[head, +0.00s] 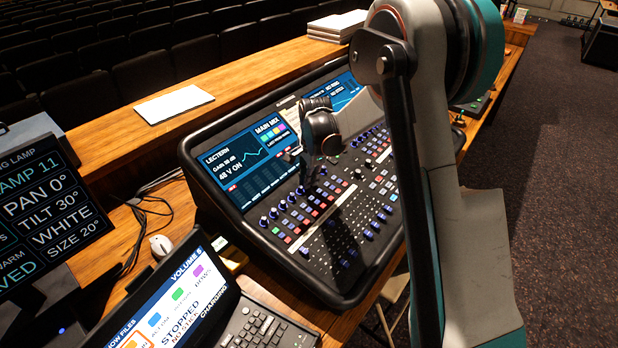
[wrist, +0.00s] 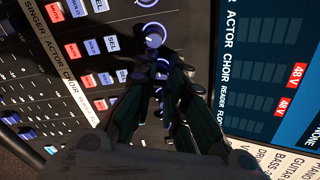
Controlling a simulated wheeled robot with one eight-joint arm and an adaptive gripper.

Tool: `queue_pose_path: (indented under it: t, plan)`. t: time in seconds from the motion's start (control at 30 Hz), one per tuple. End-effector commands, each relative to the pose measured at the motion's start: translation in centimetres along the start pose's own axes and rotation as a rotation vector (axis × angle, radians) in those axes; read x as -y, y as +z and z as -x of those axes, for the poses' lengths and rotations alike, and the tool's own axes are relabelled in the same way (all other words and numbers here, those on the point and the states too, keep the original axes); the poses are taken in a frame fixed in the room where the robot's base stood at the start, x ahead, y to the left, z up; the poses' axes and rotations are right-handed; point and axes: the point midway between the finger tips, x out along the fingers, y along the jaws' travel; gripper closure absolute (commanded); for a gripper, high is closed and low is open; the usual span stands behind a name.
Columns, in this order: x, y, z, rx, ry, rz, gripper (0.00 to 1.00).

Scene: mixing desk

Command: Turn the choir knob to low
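The choir knob (wrist: 163,66) seems to be the small ringed knob in line with the CHOIR lettering in the wrist view; the fingers partly cover it, and its pointer cannot be read. My gripper (wrist: 161,76) has its dark fingertips close together at this knob, one on each side. Whether they touch it cannot be told. In the head view my gripper (head: 312,182) points down over the upper knob row of the mixing desk (head: 337,283) and hides the knobs beneath it.
Neighbouring ringed knobs (wrist: 155,35) are close above in the wrist view. MUTE and SEL buttons lie to the left, and a screen (wrist: 262,75) to the right. In the head view a lamp display (head: 40,210) and a playback unit (head: 180,305) stand left of the desk.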

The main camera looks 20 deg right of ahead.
Motion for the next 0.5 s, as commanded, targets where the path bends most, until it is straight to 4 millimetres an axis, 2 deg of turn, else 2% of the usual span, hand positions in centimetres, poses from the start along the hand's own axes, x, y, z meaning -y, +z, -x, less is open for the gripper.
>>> queue_pose_path:
  t: [0.27, 0.5]
  plan:
    - [0.01, -0.01, -0.01, 0.001, -0.002, 0.034, 1.0]
    - [0.0, -0.02, -0.06, 0.006, -0.008, 0.166, 1.0]
